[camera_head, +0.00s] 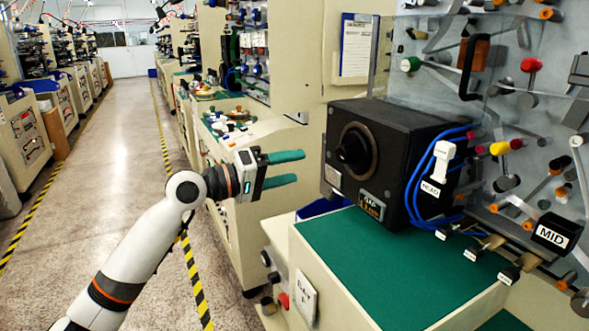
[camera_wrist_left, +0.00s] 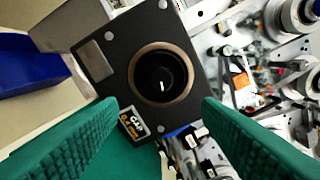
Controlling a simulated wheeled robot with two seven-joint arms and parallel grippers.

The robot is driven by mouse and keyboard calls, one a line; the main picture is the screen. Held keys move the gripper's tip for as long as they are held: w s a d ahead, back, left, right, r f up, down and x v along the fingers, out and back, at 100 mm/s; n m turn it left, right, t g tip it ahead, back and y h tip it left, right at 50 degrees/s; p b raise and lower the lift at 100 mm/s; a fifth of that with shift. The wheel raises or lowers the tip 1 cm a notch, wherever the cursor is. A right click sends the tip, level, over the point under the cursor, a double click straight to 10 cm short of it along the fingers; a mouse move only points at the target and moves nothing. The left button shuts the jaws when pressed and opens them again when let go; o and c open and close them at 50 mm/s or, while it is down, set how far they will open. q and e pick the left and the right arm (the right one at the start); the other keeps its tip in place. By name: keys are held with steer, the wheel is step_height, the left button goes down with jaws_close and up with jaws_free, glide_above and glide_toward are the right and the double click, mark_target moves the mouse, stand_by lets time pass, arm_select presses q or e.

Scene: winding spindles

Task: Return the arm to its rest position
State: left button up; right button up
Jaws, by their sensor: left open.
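My left gripper (camera_head: 301,169) is open and empty, with two green fingers held apart in the air over the aisle side of the machine. My left arm reaches up from the bottom left of the head view. My right gripper is not in view.
A green-topped counter (camera_head: 360,262) lies below the box. Blue cables (camera_head: 415,185) hang at its right, beside a panel (camera_head: 500,110) with spindles and labels. The aisle floor (camera_head: 110,150) is clear.

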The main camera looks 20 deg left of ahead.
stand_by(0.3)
